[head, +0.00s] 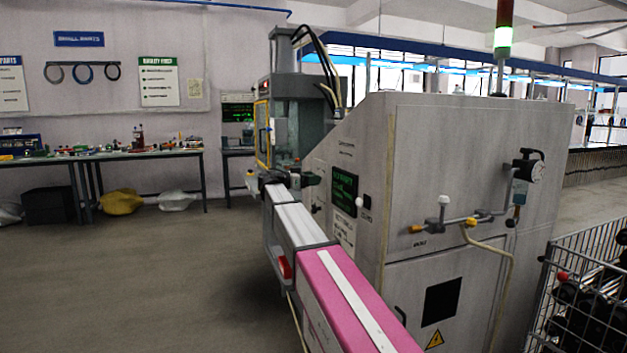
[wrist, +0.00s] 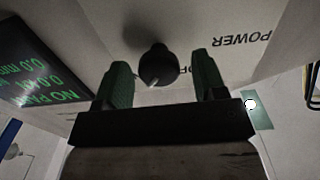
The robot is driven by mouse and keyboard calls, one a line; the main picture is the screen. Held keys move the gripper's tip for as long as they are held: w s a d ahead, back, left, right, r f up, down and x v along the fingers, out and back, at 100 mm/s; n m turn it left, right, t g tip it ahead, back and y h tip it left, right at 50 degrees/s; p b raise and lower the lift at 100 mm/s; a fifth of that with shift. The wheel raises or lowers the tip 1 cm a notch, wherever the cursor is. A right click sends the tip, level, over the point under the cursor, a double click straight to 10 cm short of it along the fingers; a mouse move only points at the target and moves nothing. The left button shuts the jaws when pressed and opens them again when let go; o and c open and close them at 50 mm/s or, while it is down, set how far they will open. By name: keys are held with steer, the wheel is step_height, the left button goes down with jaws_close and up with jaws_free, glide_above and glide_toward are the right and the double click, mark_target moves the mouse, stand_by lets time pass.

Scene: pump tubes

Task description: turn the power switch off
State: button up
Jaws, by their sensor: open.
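The power switch is a dark round knob (wrist: 158,66) on the pale machine panel in the wrist view, with the upside-down word POWER printed near it. Another short label behind my right finger is partly hidden. My gripper (wrist: 163,80) is open, with one green finger on each side of the knob and gaps visible on both sides. I cannot tell which position the knob is turned to. In the head view my gripper (head: 308,179) is at the machine's panel, left of the screen, and the knob is not distinguishable there.
A dark screen with green text (wrist: 38,68) sits beside the knob; it also shows in the head view (head: 344,190). A wire cage (head: 590,290) stands at right. The floor at left is clear.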

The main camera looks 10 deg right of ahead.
steer(key=shift+w+d, duration=0.1)
steer(key=shift+d, duration=0.4)
steer(key=c, duration=0.9)
